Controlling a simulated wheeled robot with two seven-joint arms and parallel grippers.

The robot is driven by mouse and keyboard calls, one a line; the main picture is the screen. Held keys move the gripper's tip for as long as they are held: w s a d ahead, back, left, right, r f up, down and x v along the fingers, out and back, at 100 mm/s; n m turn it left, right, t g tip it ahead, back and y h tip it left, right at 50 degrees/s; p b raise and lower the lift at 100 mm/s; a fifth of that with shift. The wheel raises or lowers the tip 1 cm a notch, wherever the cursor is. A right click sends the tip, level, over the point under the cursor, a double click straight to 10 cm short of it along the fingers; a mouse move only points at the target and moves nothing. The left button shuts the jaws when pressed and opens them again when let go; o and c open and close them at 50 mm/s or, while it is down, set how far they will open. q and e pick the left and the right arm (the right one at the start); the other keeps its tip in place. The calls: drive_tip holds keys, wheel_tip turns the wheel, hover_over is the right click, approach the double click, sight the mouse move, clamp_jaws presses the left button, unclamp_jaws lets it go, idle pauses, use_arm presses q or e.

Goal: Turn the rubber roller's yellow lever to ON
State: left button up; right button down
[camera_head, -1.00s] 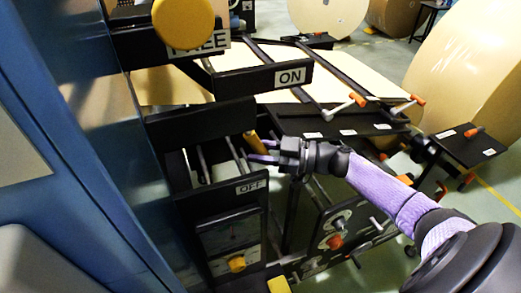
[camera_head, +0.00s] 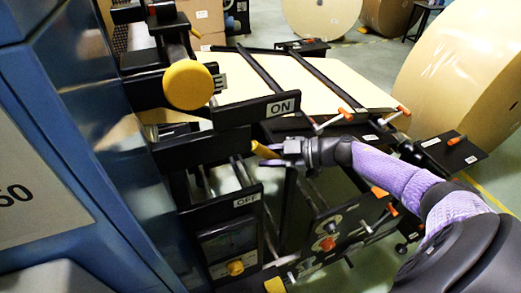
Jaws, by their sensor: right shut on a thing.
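The yellow lever (camera_head: 265,150) sticks out between the ON label (camera_head: 281,107) above and the OFF label (camera_head: 246,200) below, on the black frame of the machine. My right gripper (camera_head: 274,154) comes in from the right and is shut on the lever near its outer end. The lever stands between the two plates, nearer the ON plate than the OFF plate. Part of the lever is hidden behind the fingers. My left gripper is not in view.
A large yellow knob (camera_head: 188,85) stands at upper left, close to a partly hidden label. A blue cabinet (camera_head: 110,130) fills the left side. Orange-handled levers (camera_head: 347,113) and a big kraft roll (camera_head: 458,75) are on the right.

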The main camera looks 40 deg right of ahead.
drive_tip(key=d+r+n+g+h+p, duration=0.1)
drive_tip(key=r+h+p, duration=0.3)
drive_tip(key=p, duration=0.8)
drive_tip(key=s+d+r+n+g+h+p, duration=0.1)
drive_tip(key=r+p, duration=0.5)
drive_tip(key=p, duration=0.7)
drive_tip(key=d+n+g+h, duration=0.1)
drive_tip(key=d+h, duration=0.1)
drive_tip(key=shift+d+r+h, duration=0.2)
drive_tip(key=shift+d+h, duration=0.15)
drive_tip(key=shift+h, duration=0.05)
drive_tip(key=c, duration=0.7)
unclamp_jaws()
drive_tip(key=p+v, duration=0.4)
drive_tip(key=v, duration=0.6)
drive_tip(key=shift+w+p, duration=0.15)
drive_tip(key=shift+p, duration=0.2)
